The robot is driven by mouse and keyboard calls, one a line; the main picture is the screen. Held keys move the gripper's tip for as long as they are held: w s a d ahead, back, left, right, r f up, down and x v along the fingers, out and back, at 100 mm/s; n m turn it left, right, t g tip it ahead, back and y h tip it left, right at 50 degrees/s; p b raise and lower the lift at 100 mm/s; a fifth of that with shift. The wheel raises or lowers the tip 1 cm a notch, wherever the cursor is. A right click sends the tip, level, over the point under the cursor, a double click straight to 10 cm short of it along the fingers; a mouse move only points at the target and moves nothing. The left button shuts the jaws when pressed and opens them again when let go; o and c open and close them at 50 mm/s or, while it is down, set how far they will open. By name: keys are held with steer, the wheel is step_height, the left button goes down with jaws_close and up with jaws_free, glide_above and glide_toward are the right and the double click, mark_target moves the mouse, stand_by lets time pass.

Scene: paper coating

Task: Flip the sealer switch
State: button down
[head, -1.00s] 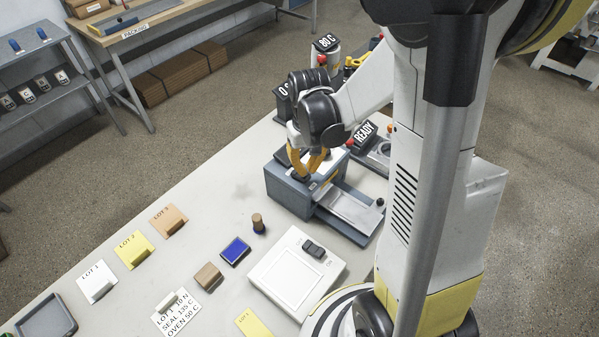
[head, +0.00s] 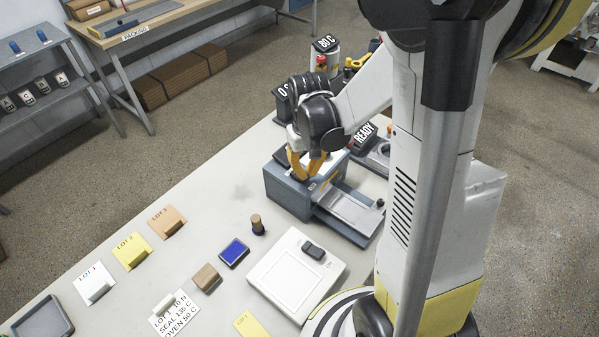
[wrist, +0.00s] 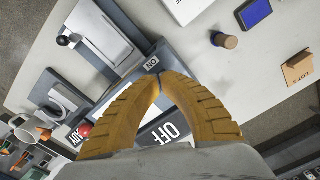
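The sealer (head: 292,198) is a blue-grey box on the table with a flat metal plate in front of it. My gripper (head: 306,178) points down at the sealer's top, its two orange fingers meeting at the tips. In the wrist view, the fingertips (wrist: 157,76) are together right beside a small ON label (wrist: 152,65) on the sealer. The switch itself is hidden by the fingers, so I cannot tell whether they touch it. A black sign reading OFF (wrist: 165,133) shows between the fingers; in the head view my arm partly covers this sign (head: 282,98).
A white device (head: 296,274), a blue pad (head: 233,252) and a wooden stamp (head: 257,224) lie in front.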

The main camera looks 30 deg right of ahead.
steer(key=shift+s+d+f+b, duration=0.15)
steer(key=shift+s+f+b, duration=0.25)
steer(key=shift+f+b, duration=0.2)
steer(key=shift+s+d+f+b, duration=0.15)
steer(key=shift+s+f+b, duration=0.2)
steer(key=shift+f+b, duration=0.25)
stand_by(0.5)
steer(key=shift+r+p, duration=0.9)
steer(key=shift+r, duration=0.35)
steer(key=shift+w+a+r+p, duration=0.2)
steer(key=shift+w+r+p, duration=0.25)
steer(key=shift+w+p, duration=0.1)
steer(key=shift+w+a+r+p, duration=0.2)
steer(key=shift+w+r+p, duration=0.2)
steer(key=shift+w+r, duration=0.1)
steer(key=shift+w+r+p, duration=0.1)
steer(key=shift+r+p, duration=0.2)
steer(key=shift+s+r+p, duration=0.25)
steer(key=shift+r+p, duration=0.4)
steer(key=shift+r, duration=0.35)
